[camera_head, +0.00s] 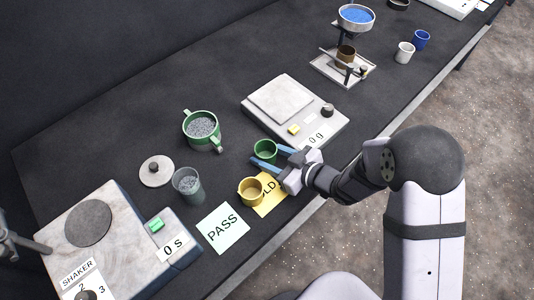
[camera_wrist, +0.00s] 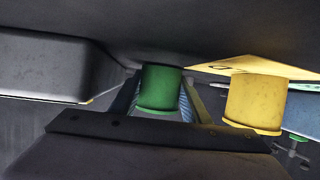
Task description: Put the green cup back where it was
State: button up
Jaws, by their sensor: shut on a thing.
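The green cup (camera_head: 265,150) is between the fingers of my gripper (camera_head: 270,157), beside the scale and behind the yellow card. In the wrist view the green cup (camera_wrist: 159,89) shows between the two fingers of my gripper (camera_wrist: 160,100). My gripper is shut on it. The cup looks upright; I cannot tell whether its base touches the table. The yellow cup (camera_head: 250,190) stands close by on the left edge of the yellow card (camera_head: 270,194), and also shows in the wrist view (camera_wrist: 256,102).
A scale (camera_head: 294,112) reading 0 g stands behind my gripper. The PASS card (camera_head: 222,228), a grey beaker (camera_head: 188,185), a lid (camera_head: 156,171), a green pot (camera_head: 202,131) of grains and the shaker (camera_head: 110,235) are to the left. White and blue cups (camera_head: 405,52) stand far right.

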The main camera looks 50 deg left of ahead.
jog(key=shift+f, duration=0.15)
jog(key=o, duration=0.8)
jog(key=shift+c, duration=0.2)
jog(key=shift+r, duration=0.3)
jog(key=shift+w+d, duration=0.1)
jog(key=shift+d, duration=0.2)
jog(key=b+v, duration=0.2)
jog(key=v, duration=0.9)
jog(key=shift+d+r, duration=0.1)
jog(key=shift+d, duration=0.05)
